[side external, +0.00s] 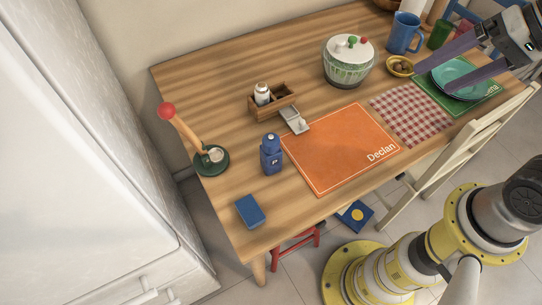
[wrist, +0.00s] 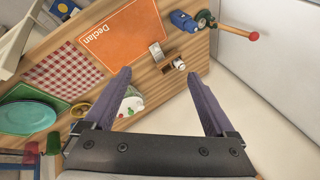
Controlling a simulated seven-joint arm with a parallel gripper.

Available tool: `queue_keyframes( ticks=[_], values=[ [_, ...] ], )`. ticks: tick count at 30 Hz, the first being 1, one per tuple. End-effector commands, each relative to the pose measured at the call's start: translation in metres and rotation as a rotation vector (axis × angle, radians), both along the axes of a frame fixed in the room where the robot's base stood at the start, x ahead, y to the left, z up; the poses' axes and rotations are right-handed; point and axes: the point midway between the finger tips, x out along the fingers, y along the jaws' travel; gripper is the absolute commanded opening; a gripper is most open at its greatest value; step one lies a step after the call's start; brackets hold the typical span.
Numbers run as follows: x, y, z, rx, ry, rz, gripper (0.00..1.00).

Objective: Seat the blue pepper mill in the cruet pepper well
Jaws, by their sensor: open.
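The blue pepper mill (side external: 271,155) stands upright on the wooden table, left of the orange placemat. In the wrist view the mill (wrist: 184,21) is at the top, beyond my fingertips. The wooden cruet (side external: 284,101) stands behind it, with a white shaker (side external: 262,94) in its left well; the right well looks empty and dark. My gripper (side external: 433,80) is open and empty, high over the table's right part, far from the mill.
A grey metal piece (side external: 294,120) sits against the cruet's front. A red-knobbed stick on a green base (side external: 212,160) rises left of the mill. A blue box (side external: 250,210) lies nearer the front edge. A salad spinner (side external: 348,62) and bowls (side external: 459,77) stand to the right.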

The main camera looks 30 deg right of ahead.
Motion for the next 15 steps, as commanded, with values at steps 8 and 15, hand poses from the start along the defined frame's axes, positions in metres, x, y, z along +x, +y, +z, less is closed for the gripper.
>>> queue_keyframes(
  ticks=[8,15],
  values=[
    [0.088,0.063,-0.025,0.467,0.368,-0.350,0.90],
    [0.154,0.100,-0.093,0.701,0.691,-0.650,0.90]
  ],
)
